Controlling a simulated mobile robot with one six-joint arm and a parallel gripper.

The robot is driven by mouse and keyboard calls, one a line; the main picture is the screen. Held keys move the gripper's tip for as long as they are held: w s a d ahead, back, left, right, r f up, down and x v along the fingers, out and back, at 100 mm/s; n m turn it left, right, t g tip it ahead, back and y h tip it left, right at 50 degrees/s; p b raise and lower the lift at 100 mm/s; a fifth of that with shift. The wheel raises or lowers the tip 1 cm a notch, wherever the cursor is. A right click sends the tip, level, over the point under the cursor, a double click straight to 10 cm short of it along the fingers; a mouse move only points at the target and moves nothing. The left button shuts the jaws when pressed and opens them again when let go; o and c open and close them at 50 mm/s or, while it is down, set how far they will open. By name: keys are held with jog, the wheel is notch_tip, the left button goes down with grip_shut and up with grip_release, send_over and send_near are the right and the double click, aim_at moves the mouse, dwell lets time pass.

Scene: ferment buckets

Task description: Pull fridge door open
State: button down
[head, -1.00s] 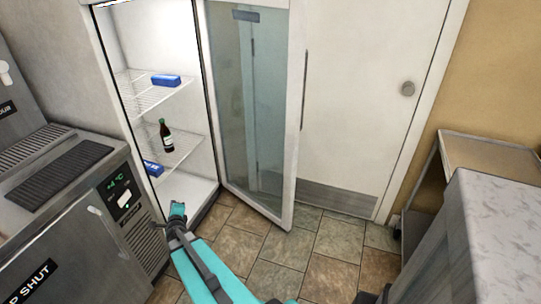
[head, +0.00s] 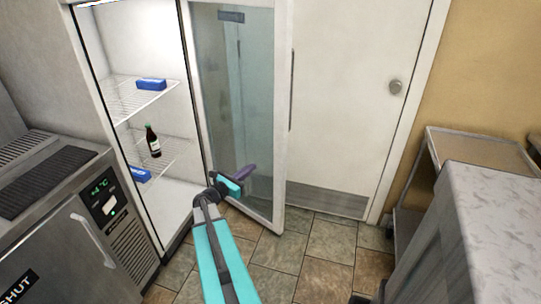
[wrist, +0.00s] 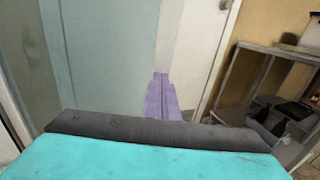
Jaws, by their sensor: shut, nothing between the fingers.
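The fridge (head: 98,60) stands at the left with its glass door (head: 235,110) swung wide open to the right. The door's long dark handle (head: 291,90) runs along its outer edge. My gripper (head: 248,171) is shut and empty, in front of the inner side of the door's lower glass in the head view. In the wrist view my purple gripper (wrist: 160,92) points towards the door's edge strip (wrist: 166,35). I cannot tell whether it touches the door. Inside the fridge are a dark bottle (head: 153,142) and two blue boxes (head: 151,84) (head: 140,174) on wire shelves.
A steel undercounter unit (head: 70,235) stands at the left. A white room door (head: 345,100) is behind the fridge door. A trolley (head: 480,145) and a pale-topped counter (head: 500,205) stand at the right. Tiled floor (head: 310,250) is clear between them.

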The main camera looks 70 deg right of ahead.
aim_at(276, 150)
jog(key=shift+d, duration=0.15)
jog(key=p+x, duration=0.3)
jog(key=x, duration=1)
jog(key=shift+s+d, duration=0.1)
jog(key=shift+d, duration=0.25)
